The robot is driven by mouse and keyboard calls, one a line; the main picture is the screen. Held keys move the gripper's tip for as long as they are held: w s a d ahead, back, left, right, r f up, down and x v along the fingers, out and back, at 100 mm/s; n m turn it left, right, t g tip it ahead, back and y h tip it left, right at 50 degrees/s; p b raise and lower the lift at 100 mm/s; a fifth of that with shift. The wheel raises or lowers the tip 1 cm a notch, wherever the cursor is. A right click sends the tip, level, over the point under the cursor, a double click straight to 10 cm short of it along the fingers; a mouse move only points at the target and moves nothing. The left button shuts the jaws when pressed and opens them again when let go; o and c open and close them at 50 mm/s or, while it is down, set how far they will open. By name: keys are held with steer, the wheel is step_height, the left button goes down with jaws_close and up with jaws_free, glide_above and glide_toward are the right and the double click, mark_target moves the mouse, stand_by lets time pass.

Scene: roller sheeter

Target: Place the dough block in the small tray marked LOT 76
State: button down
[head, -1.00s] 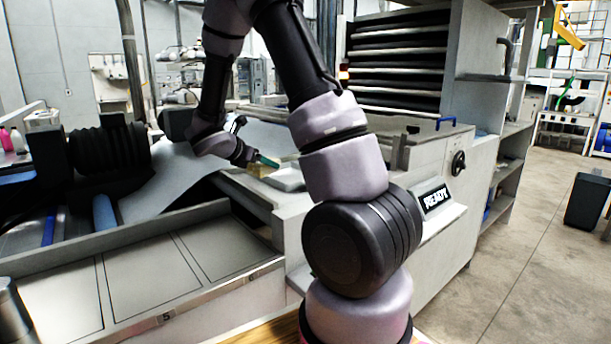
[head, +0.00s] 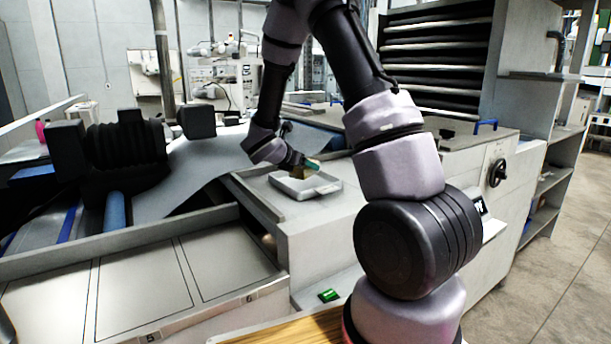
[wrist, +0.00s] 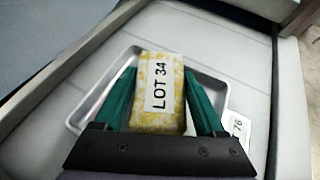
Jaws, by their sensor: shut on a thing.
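The dough block (wrist: 157,95) is a mottled yellow brick with a white label reading LOT 34. My gripper (wrist: 158,88), with green fingers, is shut on its two sides. I cannot tell if the block touches the tray floor.
The tray stands on a pale flat counter (head: 325,222). Left of it a grey sheet (head: 190,180) slopes down beside dark rollers (head: 115,155). Panels numbered 5 and 6 (head: 145,280) lie in front. A rack (head: 435,50) rises at the back right.

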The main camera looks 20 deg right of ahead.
steer(key=shift+f, duration=1.55)
jaws_free()
steer(key=shift+a+f, duration=0.1)
steer(key=shift+f, duration=0.05)
